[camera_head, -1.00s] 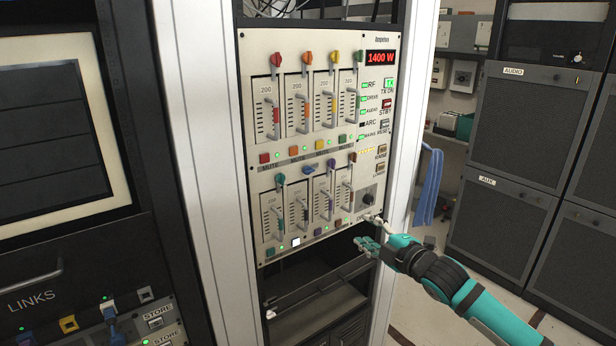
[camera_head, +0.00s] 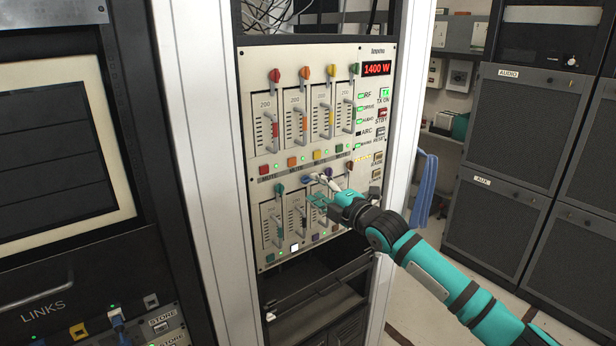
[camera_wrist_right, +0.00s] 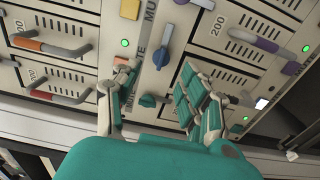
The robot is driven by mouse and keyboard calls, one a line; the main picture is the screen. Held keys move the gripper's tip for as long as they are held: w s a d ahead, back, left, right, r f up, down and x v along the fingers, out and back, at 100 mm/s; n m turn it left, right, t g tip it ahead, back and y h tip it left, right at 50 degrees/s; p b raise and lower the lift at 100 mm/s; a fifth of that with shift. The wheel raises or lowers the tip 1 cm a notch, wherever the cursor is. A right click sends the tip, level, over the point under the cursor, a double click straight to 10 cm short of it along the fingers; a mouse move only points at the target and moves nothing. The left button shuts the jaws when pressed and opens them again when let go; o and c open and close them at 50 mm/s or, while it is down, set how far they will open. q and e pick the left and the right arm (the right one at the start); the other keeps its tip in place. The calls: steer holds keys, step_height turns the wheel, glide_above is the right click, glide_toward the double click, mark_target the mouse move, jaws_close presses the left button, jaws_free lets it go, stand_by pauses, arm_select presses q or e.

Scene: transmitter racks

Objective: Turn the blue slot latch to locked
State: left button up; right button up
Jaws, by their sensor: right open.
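The blue slot latch (camera_head: 306,178) is on the lower row of the rack panel, turned sideways while the teal latch (camera_head: 280,189) beside it hangs upright. The right wrist view shows the blue latch (camera_wrist_right: 162,58) just ahead of the gap between my right fingers. My right gripper (camera_head: 316,189) is open at the panel, close to the blue latch, and partly covers the modules under it. The wrist view shows its open fingers (camera_wrist_right: 157,75) on either side of the latch's line; I cannot tell whether they touch it. My left gripper is not in view.
The panel (camera_head: 357,65) carries slot handles, mute buttons and several other coloured latches close around the gripper. A red display (camera_head: 377,68) reads 1400 W. White rack posts (camera_head: 408,110) flank the panel. An open dark bay lies below it.

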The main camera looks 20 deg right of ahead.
mark_target(307, 182)
steer(key=shift+p+x, duration=0.4)
steer(key=shift+x, duration=1.85)
jaws_close()
